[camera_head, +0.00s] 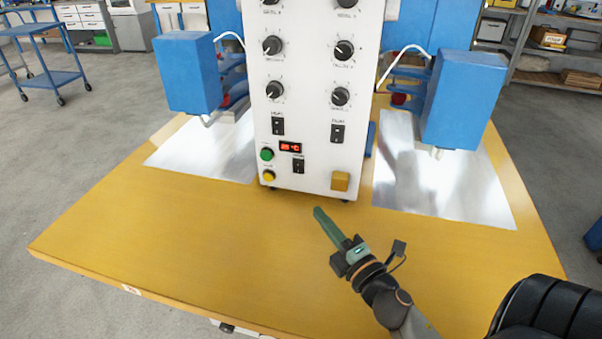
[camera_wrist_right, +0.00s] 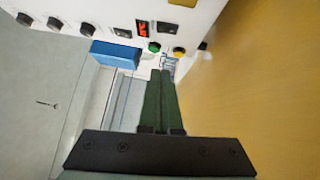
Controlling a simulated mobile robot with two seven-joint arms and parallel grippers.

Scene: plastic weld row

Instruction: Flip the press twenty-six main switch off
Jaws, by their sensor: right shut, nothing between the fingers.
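A white control box (camera_head: 313,95) stands upright on the yellow table, with knobs, a red display (camera_head: 290,147) and several black rocker switches on its front. One switch (camera_head: 299,165) sits just below the display, between the round buttons and the yellow block. Two more switches (camera_head: 278,126) and (camera_head: 338,132) sit higher, left and right. The labels are too small to read, so I cannot tell which is the main switch. My right gripper (camera_head: 318,210), with green fingers, is shut and empty, in front of and below the box, apart from it. The wrist view shows its fingers (camera_wrist_right: 160,75) together. My left gripper is out of view.
A green button (camera_head: 267,154) and a yellow button (camera_head: 269,175) are at the box's lower left; a yellow block (camera_head: 340,181) is at its lower right. Blue press heads (camera_head: 187,73) and (camera_head: 464,99) flank the box over metal sheets. The table front (camera_head: 200,250) is clear.

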